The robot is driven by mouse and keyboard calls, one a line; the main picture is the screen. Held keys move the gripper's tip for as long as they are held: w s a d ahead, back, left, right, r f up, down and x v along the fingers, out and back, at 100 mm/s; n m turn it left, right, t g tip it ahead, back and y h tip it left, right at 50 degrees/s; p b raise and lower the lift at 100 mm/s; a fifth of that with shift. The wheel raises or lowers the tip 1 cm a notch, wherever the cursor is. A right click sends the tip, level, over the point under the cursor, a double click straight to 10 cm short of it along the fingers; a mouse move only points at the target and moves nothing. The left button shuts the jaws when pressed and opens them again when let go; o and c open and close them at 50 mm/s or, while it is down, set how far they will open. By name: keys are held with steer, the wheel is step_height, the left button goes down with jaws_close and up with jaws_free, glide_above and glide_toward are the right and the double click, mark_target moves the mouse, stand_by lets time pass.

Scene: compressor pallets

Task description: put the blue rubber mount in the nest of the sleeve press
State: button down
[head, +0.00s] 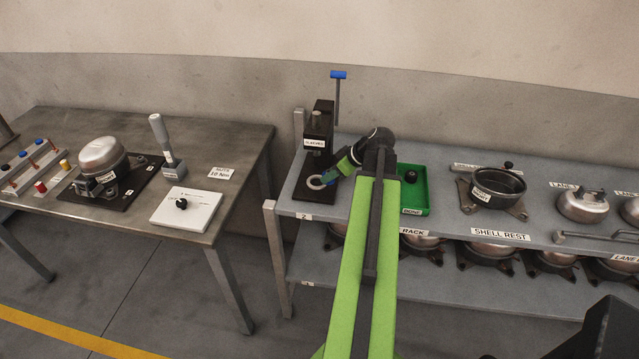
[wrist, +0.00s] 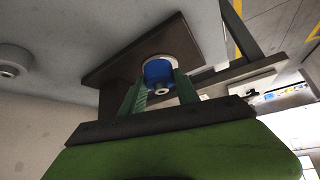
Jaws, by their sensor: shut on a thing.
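The blue rubber mount (wrist: 158,73) is between my gripper's green fingers in the wrist view, with a metal stud at its middle. My gripper (head: 332,177) is shut on it, low at the front of the sleeve press (head: 318,126). A pale ring (head: 315,183) on the press, which looks like its nest, lies right by the mount. The ring's edge also shows behind the mount in the wrist view. I cannot tell whether the mount is above the ring or down in it. My arm and gripper hide part of the press base.
A green bin (head: 414,201) with a dark part in it stands just right of my arm. A dark shell (head: 498,188) sits farther right on the grey shelf (head: 445,215). A separate workbench (head: 222,202) with a fixture stands to the left, across a gap.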

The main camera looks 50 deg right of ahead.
mark_target(320, 185)
steer(key=shift+w+f, duration=0.15)
steer(key=shift+w, duration=0.15)
steer(key=b+x, duration=0.2)
steer(key=x, duration=0.1)
steer(key=w+b+x, duration=0.1)
steer(key=x, duration=0.1)
steer(key=shift+r, duration=0.4)
steer(key=shift+a+r, duration=0.1)
steer(key=shift+r, duration=0.15)
steer(key=shift+s+a+f+b, duration=0.1)
steer(key=shift+s+f+b, duration=0.15)
steer(key=shift+f+b, duration=0.25)
steer(key=c, duration=0.9)
jaws_free()
steer(key=shift+r+p, duration=0.25)
steer(key=shift+p, duration=0.1)
steer(key=p+v, duration=1)
steer(key=v, duration=0.2)
steer(key=shift+w+r, duration=0.1)
steer(key=shift+r, duration=0.1)
